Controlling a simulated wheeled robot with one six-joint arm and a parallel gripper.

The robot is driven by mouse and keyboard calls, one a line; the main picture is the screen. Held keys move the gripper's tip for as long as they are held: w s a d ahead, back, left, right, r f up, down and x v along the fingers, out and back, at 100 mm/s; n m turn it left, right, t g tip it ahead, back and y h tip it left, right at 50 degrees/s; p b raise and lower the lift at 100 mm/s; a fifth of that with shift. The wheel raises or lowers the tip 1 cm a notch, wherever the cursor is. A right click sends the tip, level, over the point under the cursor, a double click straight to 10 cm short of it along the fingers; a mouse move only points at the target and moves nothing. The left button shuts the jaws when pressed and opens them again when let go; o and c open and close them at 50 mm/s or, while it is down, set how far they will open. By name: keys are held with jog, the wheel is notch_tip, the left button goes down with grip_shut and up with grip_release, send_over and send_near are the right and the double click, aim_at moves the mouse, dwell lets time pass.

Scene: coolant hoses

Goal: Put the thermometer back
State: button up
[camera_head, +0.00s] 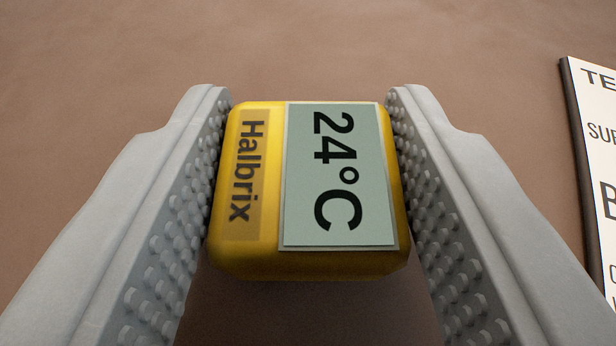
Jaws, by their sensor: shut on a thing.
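The thermometer (264,262) is a small yellow block with rounded edges. Its grey-green display reads 24°C, and the label beside it reads Halbrix; both are turned sideways in the picture. My gripper (309,108) is shut on the thermometer, with one grey studded finger pressed to its left side and one to its right side. The display faces the camera. The underside of the thermometer is hidden. I cannot tell how far it is from the brown surface behind it.
A white sign or sheet (597,150) with a dark edge and black printed text stands at the right, cut off by the frame. The brown surface (300,45) behind the thermometer is plain and bare.

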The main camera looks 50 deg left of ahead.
jog(key=o, duration=1)
jog(key=shift+f, duration=0.1)
jog(key=shift+s+d+r, duration=0.25)
jog(key=shift+d+r, duration=0.05)
jog(key=shift+d, duration=0.05)
jog(key=v, duration=1.1)
